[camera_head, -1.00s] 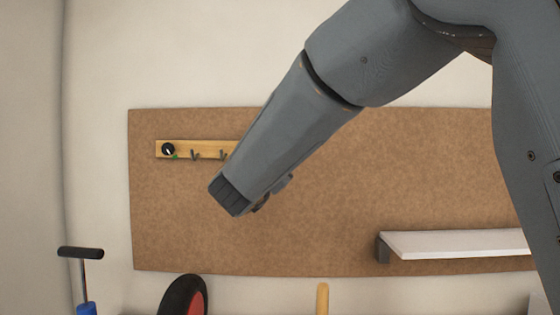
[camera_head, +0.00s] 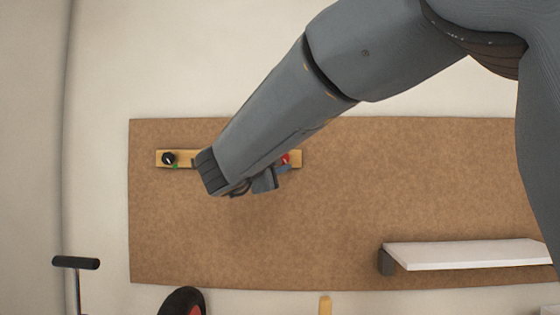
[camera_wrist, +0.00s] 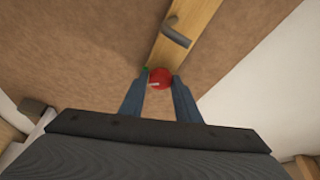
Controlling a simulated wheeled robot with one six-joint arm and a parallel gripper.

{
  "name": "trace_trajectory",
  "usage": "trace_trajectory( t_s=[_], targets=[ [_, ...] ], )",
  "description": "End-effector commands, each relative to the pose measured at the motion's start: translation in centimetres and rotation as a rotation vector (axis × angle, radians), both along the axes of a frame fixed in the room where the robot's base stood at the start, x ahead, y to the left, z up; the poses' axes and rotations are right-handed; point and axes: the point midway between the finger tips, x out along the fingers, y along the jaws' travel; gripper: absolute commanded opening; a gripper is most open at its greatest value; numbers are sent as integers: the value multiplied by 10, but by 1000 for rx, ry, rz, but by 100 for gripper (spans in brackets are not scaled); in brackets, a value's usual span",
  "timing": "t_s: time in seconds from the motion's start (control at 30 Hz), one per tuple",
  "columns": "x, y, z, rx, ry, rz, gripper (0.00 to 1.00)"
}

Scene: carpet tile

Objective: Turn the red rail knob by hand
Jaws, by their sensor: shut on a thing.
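The red rail knob (camera_wrist: 159,78) sits at the end of the wooden rail (camera_wrist: 187,32) in the wrist view, with a pale mark on its face. My gripper (camera_wrist: 159,86) is shut on it, one blue-grey finger on each side. In the head view, a small part of the red knob (camera_head: 286,159) shows near the right end of the rail (camera_head: 296,153). My gripper there is mostly hidden behind my forearm.
A black knob (camera_head: 168,158) with a green spot beside it is at the rail's left end. A dark hook (camera_wrist: 176,34) stands out from the rail near the red knob. The brown board (camera_head: 330,220) is otherwise bare above a white shelf (camera_head: 470,254).

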Motion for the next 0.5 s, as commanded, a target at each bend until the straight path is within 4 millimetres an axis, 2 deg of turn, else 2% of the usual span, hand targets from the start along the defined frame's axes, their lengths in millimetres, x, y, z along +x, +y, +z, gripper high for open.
trace_trajectory(
  t_s=[0.3,0.33,0.43,0.5],
  targets=[
    [0,0,0,1,0,-1,7],
    [0,0,0,0,1,-1,31],
    [0,0,0,0,0,-1,47],
    [0,0,0,0,0,-1,47]
  ],
)
